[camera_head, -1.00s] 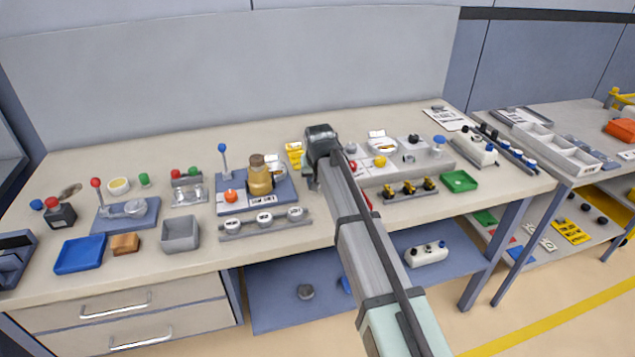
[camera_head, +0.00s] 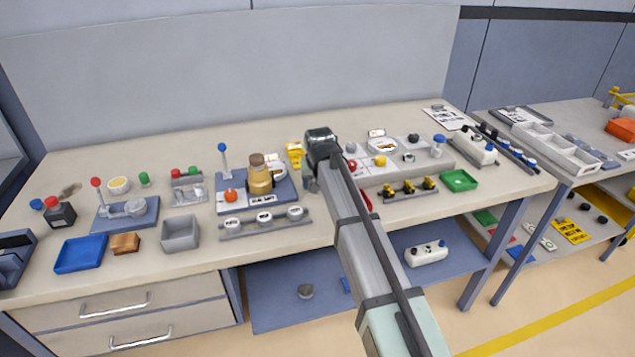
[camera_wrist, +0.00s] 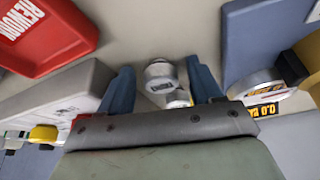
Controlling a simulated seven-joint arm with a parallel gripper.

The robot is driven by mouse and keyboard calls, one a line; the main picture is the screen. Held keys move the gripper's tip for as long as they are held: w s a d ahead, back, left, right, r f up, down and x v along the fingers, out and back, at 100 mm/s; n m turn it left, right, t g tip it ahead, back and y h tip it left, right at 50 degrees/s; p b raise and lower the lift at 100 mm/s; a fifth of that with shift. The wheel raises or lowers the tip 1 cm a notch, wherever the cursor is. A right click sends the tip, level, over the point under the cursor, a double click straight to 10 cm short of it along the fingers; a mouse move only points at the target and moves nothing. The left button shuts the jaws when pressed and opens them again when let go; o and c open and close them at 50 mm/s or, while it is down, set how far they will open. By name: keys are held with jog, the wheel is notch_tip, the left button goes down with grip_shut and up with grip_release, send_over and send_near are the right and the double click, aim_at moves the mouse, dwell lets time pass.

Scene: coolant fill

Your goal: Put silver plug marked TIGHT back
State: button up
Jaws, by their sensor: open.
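In the wrist view a short silver plug (camera_wrist: 160,72) with a dark label on top stands on the bench between my gripper's fingers; the label is too small to read. A second small silver piece (camera_wrist: 178,98) shows just below it, partly hidden by my gripper's body. My gripper (camera_wrist: 159,67) is open, with one blue-grey finger on each side of the plug and a gap to both. In the head view my gripper (camera_head: 312,180) is low over the bench, right of the brass-coloured vessel (camera_head: 259,178); my arm hides much of that spot.
A red tray (camera_wrist: 45,30) with white lettering lies upper left in the wrist view. A grey block (camera_wrist: 55,103) is close on the left. A rack (camera_head: 264,225) of several round caps lies left of my arm.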

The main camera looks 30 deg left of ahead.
jog(key=v, duration=1.2)
jog(key=shift+r, duration=0.15)
